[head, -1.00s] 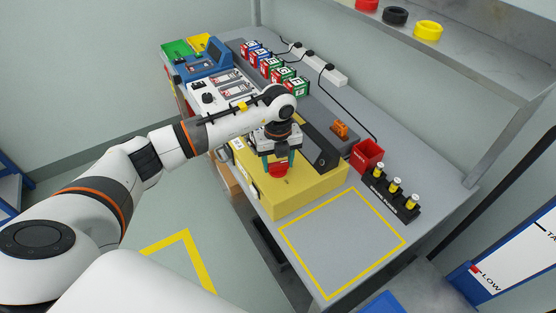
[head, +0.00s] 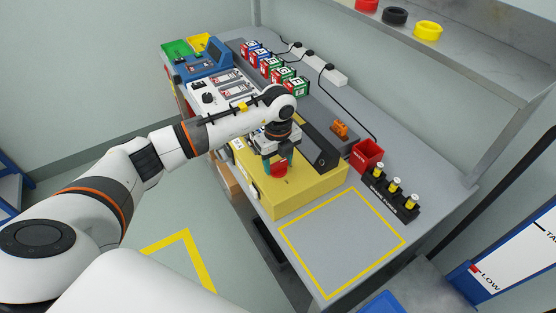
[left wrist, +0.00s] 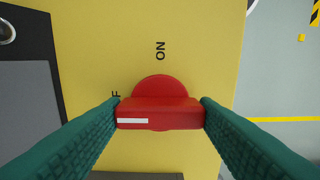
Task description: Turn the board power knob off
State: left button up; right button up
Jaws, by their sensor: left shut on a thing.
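The red power knob (head: 279,171) sits on top of the yellow board box (head: 310,190). In the left wrist view the knob (left wrist: 160,113) has a raised bar lying across the picture, with a white mark on its left half. The word ON stands above the knob. An F shows at the bar's left end, and the rest of that label is hidden by a finger. My left gripper (head: 278,163), with teal fingers, is shut on the two ends of the bar; it also shows in the left wrist view (left wrist: 160,112). My right gripper is not in view.
A yellow-outlined bare area (head: 342,240) lies in front of the box. A red bin (head: 367,155) and a black rack of fuses (head: 393,192) stand to the right. Several lettered blocks (head: 275,68) and a power strip (head: 318,64) are behind.

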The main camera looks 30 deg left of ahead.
aim_at(278, 163)
pick_arm(q)
jog(key=o, duration=1)
jog(key=shift+r, duration=0.1)
notch_tip(278, 163, up, 12)
jog(key=b, duration=0.2)
jog(key=shift+b, duration=0.35)
